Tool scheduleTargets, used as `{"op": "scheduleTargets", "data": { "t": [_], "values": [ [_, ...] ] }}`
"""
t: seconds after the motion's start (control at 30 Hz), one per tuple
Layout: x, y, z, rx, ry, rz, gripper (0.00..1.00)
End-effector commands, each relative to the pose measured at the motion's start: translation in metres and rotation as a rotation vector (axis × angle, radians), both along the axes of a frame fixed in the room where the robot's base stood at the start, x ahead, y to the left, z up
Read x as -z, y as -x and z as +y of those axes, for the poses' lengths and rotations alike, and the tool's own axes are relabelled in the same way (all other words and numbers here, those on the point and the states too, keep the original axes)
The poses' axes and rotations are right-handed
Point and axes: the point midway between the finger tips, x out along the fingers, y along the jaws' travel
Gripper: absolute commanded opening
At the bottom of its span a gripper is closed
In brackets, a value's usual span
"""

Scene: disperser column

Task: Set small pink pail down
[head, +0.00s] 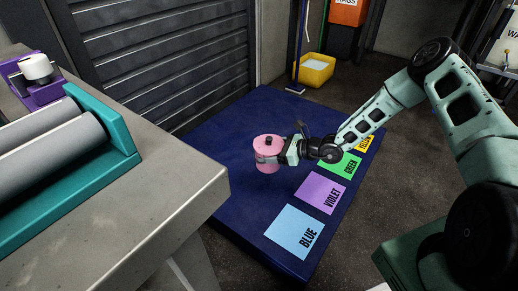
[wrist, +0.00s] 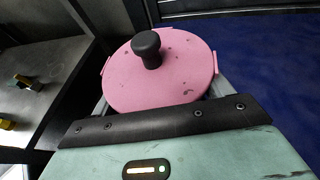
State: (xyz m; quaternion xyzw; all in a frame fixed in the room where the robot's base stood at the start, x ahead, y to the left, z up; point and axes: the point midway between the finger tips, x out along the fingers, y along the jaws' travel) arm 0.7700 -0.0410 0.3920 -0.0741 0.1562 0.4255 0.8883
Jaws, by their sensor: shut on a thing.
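The small pink pail (head: 267,160) has a pink lid with a black knob. It is upright in the head view, over the dark blue platform (head: 235,130). My gripper (head: 272,160) is shut on the pail, reaching it from the right. In the wrist view the pail's lid (wrist: 175,75) fills the space in front of my gripper (wrist: 160,100), and the fingertips are largely hidden beneath it. I cannot tell whether the pail's bottom touches the platform.
Coloured labels lie along the platform's right edge: blue (head: 293,232), violet (head: 322,193), green (head: 342,163) and a yellow one. A grey bench (head: 165,180) with teal-framed rollers stands at left. A yellow bucket (head: 315,70) stands behind. The platform's back part is clear.

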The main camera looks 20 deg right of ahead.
Motion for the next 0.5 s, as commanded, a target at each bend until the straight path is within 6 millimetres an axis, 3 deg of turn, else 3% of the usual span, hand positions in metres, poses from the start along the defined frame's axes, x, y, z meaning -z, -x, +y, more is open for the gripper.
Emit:
{"op": "scheduleTargets", "data": {
  "t": [0.03,0.2,0.5],
  "values": [
    [0.026,-0.006,0.005,-0.001,0.002,-0.005,0.41],
    [0.061,-0.023,0.019,0.01,0.001,-0.006,0.41],
    [0.091,-0.043,0.036,0.024,-0.001,-0.004,0.41]
  ]
}}
